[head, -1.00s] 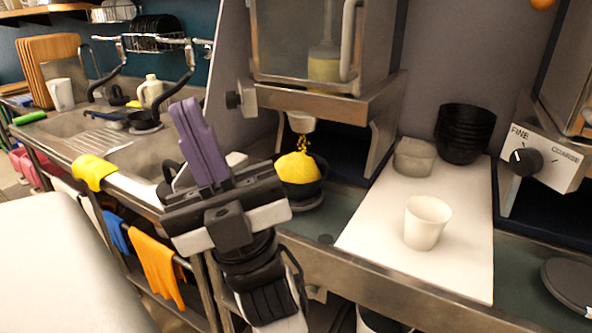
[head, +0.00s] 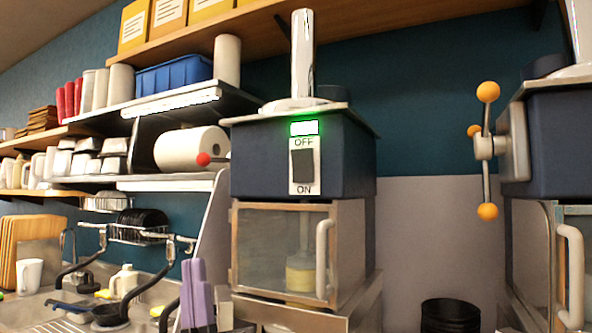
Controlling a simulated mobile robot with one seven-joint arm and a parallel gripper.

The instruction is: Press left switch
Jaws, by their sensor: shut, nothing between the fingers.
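The left switch (head: 303,166) is a dark rocker on a white plate, with OFF printed above it and ON below. It sits on the front of the dark blue box of the left machine (head: 345,160). A lit green indicator (head: 304,128) is just above the plate. My gripper (head: 194,270) shows at the bottom edge, left of and well below the switch. Its purple fingers point up, are shut together and hold nothing. They are apart from the machine. The rest of my gripper is cut off by the picture edge.
A lever with a red knob (head: 204,159) sticks out left of the machine. The machine's glass-fronted door (head: 275,250) with a pale handle is below the switch. A second machine with an orange-knobbed handle (head: 487,150) stands right. Black bowls (head: 450,315) are stacked between them.

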